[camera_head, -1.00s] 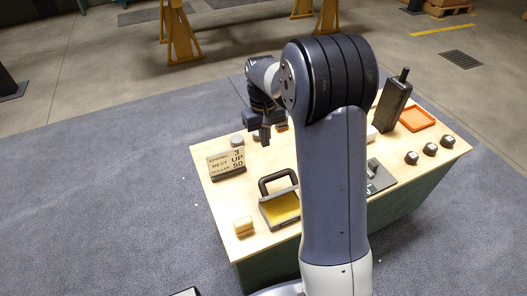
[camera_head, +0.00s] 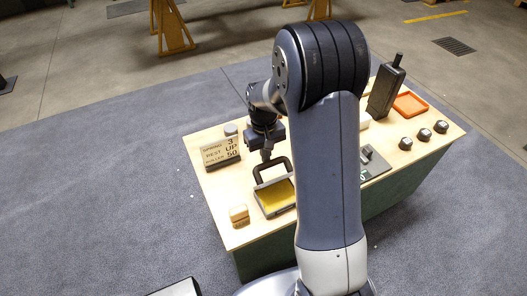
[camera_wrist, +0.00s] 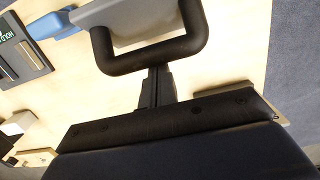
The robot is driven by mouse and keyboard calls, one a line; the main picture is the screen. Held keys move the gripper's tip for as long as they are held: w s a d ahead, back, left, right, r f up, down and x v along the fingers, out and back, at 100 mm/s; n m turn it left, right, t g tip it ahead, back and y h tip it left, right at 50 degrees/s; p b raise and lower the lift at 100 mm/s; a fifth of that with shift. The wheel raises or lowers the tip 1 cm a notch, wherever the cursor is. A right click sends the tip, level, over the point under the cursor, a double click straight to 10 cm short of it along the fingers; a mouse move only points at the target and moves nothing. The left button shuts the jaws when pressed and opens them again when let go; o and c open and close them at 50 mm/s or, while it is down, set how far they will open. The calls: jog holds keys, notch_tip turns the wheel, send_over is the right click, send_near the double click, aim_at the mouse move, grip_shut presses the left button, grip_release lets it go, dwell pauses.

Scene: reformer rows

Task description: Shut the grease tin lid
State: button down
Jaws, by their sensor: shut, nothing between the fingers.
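The grease tin (camera_head: 266,208) is an open shallow box with yellow grease inside, near the table's front edge. Its lid stands raised at the back, with a black loop handle (camera_head: 257,172) sticking up; the handle also shows large in the wrist view (camera_wrist: 150,62), in front of the grey lid (camera_wrist: 135,22). My gripper (camera_head: 266,156) is shut and empty, pointing down at the top of the handle. In the wrist view my gripper's fingers (camera_wrist: 156,80) reach the handle's bar. I cannot tell whether they touch it.
A sign (camera_head: 220,152) and a grey round knob (camera_head: 231,130) stand left of my gripper. A small wooden block (camera_head: 239,215) sits left of the tin.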

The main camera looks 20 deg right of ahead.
dwell(0.4)
jog(key=shift+s+r+t+b, duration=0.1)
jog(key=shift+s+t+b, duration=0.2)
jog(key=shift+b, duration=0.1)
